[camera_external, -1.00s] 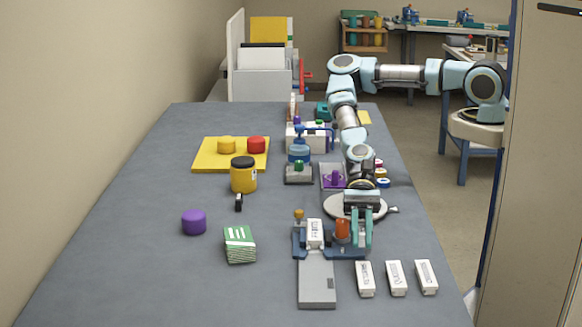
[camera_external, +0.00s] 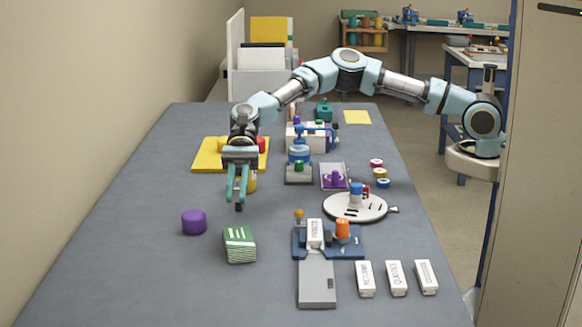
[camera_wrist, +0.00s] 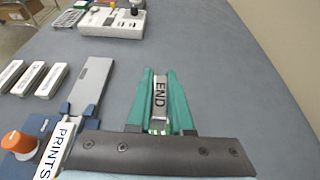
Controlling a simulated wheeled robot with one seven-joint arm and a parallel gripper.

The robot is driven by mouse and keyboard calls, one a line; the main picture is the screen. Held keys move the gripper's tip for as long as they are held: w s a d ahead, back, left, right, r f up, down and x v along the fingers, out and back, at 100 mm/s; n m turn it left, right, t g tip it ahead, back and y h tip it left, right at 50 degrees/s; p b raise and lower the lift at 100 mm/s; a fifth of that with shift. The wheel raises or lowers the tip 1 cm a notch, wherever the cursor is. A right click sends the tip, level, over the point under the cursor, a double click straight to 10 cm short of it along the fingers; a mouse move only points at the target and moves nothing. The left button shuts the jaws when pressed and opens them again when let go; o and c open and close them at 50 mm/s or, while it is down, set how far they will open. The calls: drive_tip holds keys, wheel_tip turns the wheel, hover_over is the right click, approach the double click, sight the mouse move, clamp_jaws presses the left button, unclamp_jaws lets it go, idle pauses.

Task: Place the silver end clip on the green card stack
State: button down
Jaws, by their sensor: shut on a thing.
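My gripper (camera_external: 238,196) reaches down over the left middle of the table, in front of the yellow jar. It is shut on the end clip (camera_wrist: 160,93), a narrow silver piece lettered END that lies between the teal fingers in the wrist view. In the external view only a small dark bit of the clip shows at the fingertips; I cannot tell whether it touches the table. The green card stack (camera_external: 240,246), green with white marks on top, sits on the table nearer the camera than my gripper.
A purple cylinder (camera_external: 194,222) stands left of the card stack. The blue fixture (camera_external: 299,243) with a grey plate (camera_external: 317,284) is to the right, with white labelled blocks (camera_external: 397,278) beyond. The yellow jar (camera_external: 251,183) is partly hidden behind my gripper.

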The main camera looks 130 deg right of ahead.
sight(238, 241)
drive_tip(key=shift+d+f, duration=0.3)
drive_tip(key=shift+f, duration=0.05)
wheel_tip(238, 241, down, 9)
drive_tip(key=p, duration=0.2)
drive_tip(key=shift+p, duration=0.4)
drive_tip(key=c, duration=0.8)
unclamp_jaws()
drive_tip(key=shift+f, duration=0.1)
drive_tip(key=b+v, duration=0.3)
drive_tip(key=v, duration=0.9)
drive_tip(key=shift+a, duration=0.1)
